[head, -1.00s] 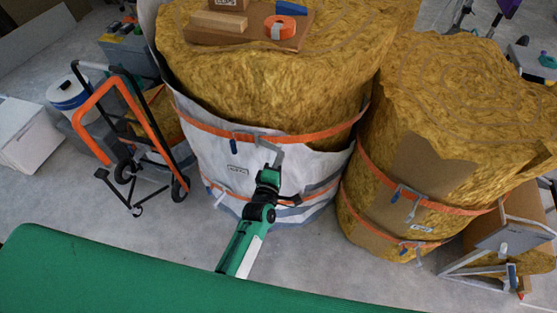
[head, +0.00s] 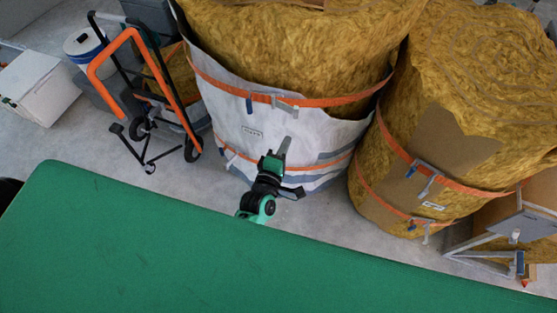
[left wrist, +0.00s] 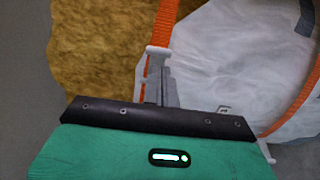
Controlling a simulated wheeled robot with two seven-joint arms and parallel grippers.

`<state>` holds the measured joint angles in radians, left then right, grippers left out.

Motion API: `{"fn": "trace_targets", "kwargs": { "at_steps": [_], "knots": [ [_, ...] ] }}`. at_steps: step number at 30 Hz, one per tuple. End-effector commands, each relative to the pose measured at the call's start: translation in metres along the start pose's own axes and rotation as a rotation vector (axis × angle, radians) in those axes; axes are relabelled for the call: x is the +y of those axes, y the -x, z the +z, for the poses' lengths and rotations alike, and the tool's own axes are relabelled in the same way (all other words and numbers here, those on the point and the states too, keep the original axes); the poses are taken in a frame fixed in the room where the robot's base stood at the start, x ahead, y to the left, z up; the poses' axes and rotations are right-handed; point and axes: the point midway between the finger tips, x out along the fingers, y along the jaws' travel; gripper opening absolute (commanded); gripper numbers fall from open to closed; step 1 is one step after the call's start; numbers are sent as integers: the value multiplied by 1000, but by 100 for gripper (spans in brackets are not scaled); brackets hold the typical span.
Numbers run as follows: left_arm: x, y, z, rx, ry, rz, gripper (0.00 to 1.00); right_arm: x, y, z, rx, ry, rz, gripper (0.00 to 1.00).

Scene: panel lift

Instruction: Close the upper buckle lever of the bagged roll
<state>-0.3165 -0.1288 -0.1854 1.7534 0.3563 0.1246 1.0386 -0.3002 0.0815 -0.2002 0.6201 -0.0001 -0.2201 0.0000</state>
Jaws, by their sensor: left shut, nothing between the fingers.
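The bagged roll is yellow wool in a white bag (head: 235,125) with two orange straps. On the upper strap (head: 345,99) sits the grey upper buckle lever (head: 286,103). It lies roughly along the strap, tilted slightly; I cannot tell whether it is fully flat. In the left wrist view a pale T-shaped lever end (left wrist: 158,51) shows just beyond my grey fingers. My left gripper (head: 285,145) is shut and empty, in front of the bag below the upper buckle, apparently apart from it. The lower buckle is largely hidden behind this gripper. My right gripper is out of view.
A second strapped wool roll (head: 450,100) stands close on the right. An orange-and-black hand cart (head: 165,90) stands on the left. A green surface (head: 200,250) fills the foreground. Grey floor shows between cart and green surface.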

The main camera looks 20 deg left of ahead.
Motion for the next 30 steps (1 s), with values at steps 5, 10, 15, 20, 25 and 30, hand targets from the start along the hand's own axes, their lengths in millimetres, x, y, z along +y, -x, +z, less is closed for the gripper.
{"fn": "trace_targets", "kwargs": {
  "at_steps": [5,10,15,20,25,30],
  "knots": [
    [-2,30,0,0,0,-1,0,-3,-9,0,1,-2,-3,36],
    [-1,47,0,0,0,0,0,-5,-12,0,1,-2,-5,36],
    [0,53,0,0,0,1,0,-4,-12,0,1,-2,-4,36],
    [0,53,0,0,0,1,0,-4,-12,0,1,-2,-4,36],
    [0,53,0,0,0,0,0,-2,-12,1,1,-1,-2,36],
    [0,53,0,0,0,0,0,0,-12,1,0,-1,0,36]
  ]
}}
